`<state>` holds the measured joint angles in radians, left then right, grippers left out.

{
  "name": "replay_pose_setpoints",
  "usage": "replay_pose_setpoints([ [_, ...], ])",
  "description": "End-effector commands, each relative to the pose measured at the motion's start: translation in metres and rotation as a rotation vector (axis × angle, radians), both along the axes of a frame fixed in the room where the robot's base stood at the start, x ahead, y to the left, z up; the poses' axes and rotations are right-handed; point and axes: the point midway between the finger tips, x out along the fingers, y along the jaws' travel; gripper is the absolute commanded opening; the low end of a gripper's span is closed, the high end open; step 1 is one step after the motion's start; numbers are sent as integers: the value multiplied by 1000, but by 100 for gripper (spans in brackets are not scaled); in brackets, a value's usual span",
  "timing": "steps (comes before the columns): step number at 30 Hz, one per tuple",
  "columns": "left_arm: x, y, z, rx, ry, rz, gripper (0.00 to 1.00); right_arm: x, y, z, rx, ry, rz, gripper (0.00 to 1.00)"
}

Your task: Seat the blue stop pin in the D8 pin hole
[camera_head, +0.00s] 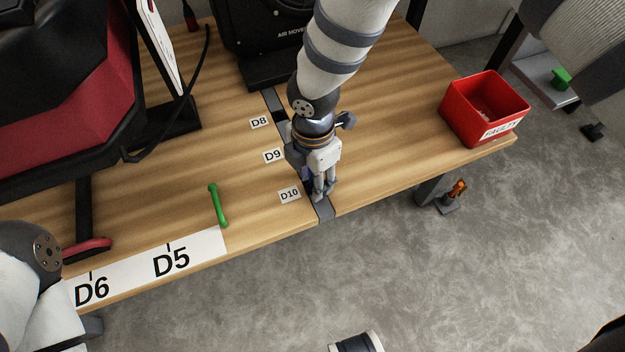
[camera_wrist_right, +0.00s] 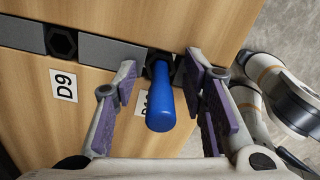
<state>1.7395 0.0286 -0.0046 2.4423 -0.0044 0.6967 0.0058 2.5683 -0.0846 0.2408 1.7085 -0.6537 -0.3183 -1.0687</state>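The blue stop pin (camera_wrist_right: 161,100) stands in a hole of the grey strip beside the D10 label (camera_head: 289,195), which is partly covered in the right wrist view. My right gripper (camera_wrist_right: 162,76) is open, with one finger on each side of the pin and gaps showing between. In the head view my right gripper (camera_head: 324,192) is over the strip near D10 and hides most of the pin. The D8 label (camera_head: 259,122) is farther back along the strip; its hole is not clearly visible. My left arm shows at lower left, but its fingers do not.
An empty hexagonal hole (camera_wrist_right: 61,41) sits beside the D9 label (camera_wrist_right: 64,85). A green bar (camera_head: 217,205) lies left of the strip. A red bin (camera_head: 457,118) stands at the table's right edge. A black machine (camera_head: 250,72) stands at the strip's far end.

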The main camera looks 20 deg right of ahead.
Motion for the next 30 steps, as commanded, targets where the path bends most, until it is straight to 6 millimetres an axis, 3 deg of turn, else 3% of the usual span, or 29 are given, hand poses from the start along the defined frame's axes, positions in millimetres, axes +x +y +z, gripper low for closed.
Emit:
replay_pose_setpoints([
  [2, 0, 0, 1, 0, -1, 0, 100, 0, 0, 1, 0, -1, 0, 39],
  [7, 0, 0, 1, 0, -1, 0, 100, 0, 0, 2, 0, -1, -1, 2],
  [8, 0, 0, 1, 0, -1, 0, 100, 0, 0, 2, 0, -1, -1, 0],
  [19, 1, 0, 3, 0, -3, 0, 100, 1, 0, 10, 1, -3, -1, 0],
  [27, 7, 0, 18, 0, -23, 0, 100, 1, 0, 78, 1, -5, -3, 0],
  [30, 8, 0, 21, 0, -28, 0, 100, 1, 0, 94, 1, -3, -3, 0],
])
